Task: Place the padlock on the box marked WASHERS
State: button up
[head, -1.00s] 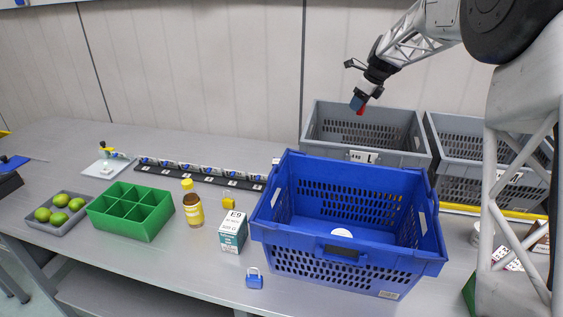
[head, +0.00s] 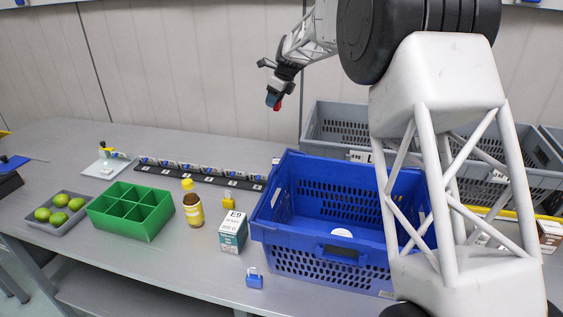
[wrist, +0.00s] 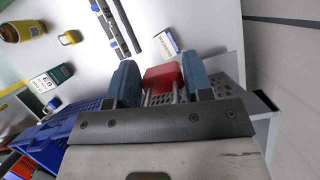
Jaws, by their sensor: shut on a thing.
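My gripper (head: 274,99) is high above the back of the table, left of the grey totes. In the wrist view its two blue fingers (wrist: 162,88) are shut on a red padlock (wrist: 163,75), whose grey shackle points back toward the palm. The red padlock also shows as a small red spot in the head view (head: 278,104). A small white box with blue lettering (wrist: 166,42) lies beyond the fingers on the table, near the dark rail's end; I cannot read it surely as WASHERS. In the head view it is mostly hidden behind the blue crate.
A blue crate (head: 270,232) stands in front of grey totes (head: 318,125). A yellow padlock (head: 229,201), a blue padlock (head: 254,281), an E9 box (head: 233,232) and a brown bottle (head: 193,211) stand left of it. A dark rail (head: 205,177) runs behind them.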

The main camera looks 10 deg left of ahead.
jog(key=shift+s+a+f, duration=0.1)
jog(key=shift+a, duration=0.4)
jog(key=shift+s+a+f, duration=0.1)
jog(key=shift+a, duration=0.35)
jog(key=f, duration=1)
jog(key=shift+d+f, duration=0.25)
jog(key=shift+f, duration=0.1)
jog(key=shift+n, duration=0.4)
jog(key=shift+f, duration=2.45)
jog(key=shift+f, duration=2.55)
jog(key=shift+f, duration=0.1)
